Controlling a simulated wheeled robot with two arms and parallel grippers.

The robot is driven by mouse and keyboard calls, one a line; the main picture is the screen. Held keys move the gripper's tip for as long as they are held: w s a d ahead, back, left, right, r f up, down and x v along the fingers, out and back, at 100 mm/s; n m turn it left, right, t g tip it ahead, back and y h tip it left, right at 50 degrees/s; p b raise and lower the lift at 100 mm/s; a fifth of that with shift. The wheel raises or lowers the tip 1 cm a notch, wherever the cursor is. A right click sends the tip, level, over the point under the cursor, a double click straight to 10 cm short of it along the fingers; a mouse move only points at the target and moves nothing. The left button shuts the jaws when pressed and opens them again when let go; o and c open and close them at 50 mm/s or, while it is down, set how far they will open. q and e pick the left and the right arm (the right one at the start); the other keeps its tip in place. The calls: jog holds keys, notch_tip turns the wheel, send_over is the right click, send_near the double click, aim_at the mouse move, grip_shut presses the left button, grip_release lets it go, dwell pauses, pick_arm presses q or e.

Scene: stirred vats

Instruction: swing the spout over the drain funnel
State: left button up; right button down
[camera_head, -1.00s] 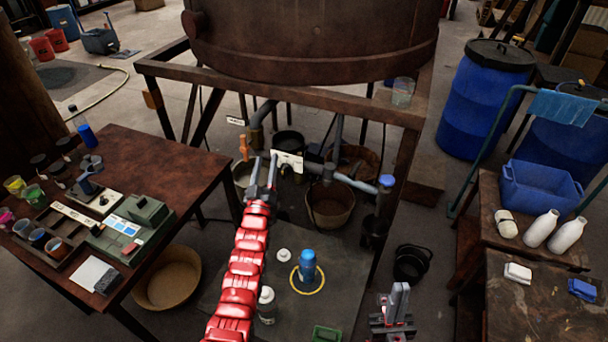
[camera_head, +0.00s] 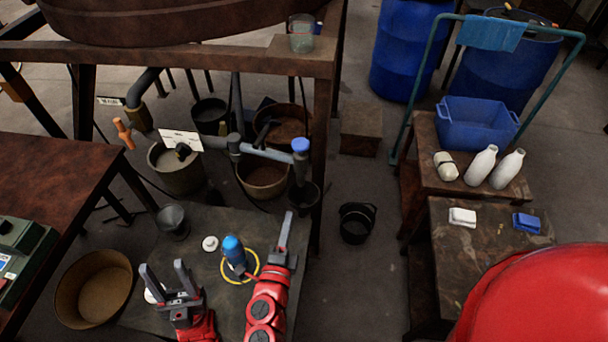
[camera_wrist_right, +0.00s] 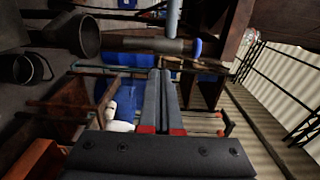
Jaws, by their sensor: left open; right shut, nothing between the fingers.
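The spout (camera_head: 266,153) is a pale blue-grey pipe running right from an upright pipe joint. Its outer end carries a blue cap (camera_head: 300,145) above a short dark downpipe. A dark funnel-like vessel (camera_head: 303,196), which I take for the drain funnel, stands below that end. In the right wrist view the downpipe (camera_wrist_right: 145,45) points toward the mouth of the funnel (camera_wrist_right: 78,33); exact alignment is unclear. My right gripper (camera_head: 285,232) is shut and empty, in front of the funnel and apart from the spout. My left gripper (camera_head: 165,280) is open and empty, low at left.
Several tubs stand under the frame, including a brown one (camera_head: 263,178) below the spout. A blue bottle (camera_head: 235,252) and a grey cup (camera_head: 173,220) stand on the low platform. A black bucket (camera_head: 356,222) is on the floor at right, with clear floor around it.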

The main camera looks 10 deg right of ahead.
aim_at(306, 169)
jog(key=p+x, duration=0.3)
jog(key=x, duration=1)
jog(key=shift+d+r, duration=0.1)
jog(key=shift+r, duration=0.1)
jog(key=shift+w, duration=0.1)
jog(key=shift+w+d+f+b, duration=0.15)
jog(key=shift+w+d+b, duration=0.1)
jog(key=shift+d+b, duration=0.15)
jog(key=shift+w+d+n+t+y+b, duration=0.4)
jog(key=shift+w+d+n+y+b, duration=0.25)
jog(key=shift+w+d, duration=0.4)
jog(key=shift+w+r, duration=0.2)
jog(key=shift+r, duration=0.1)
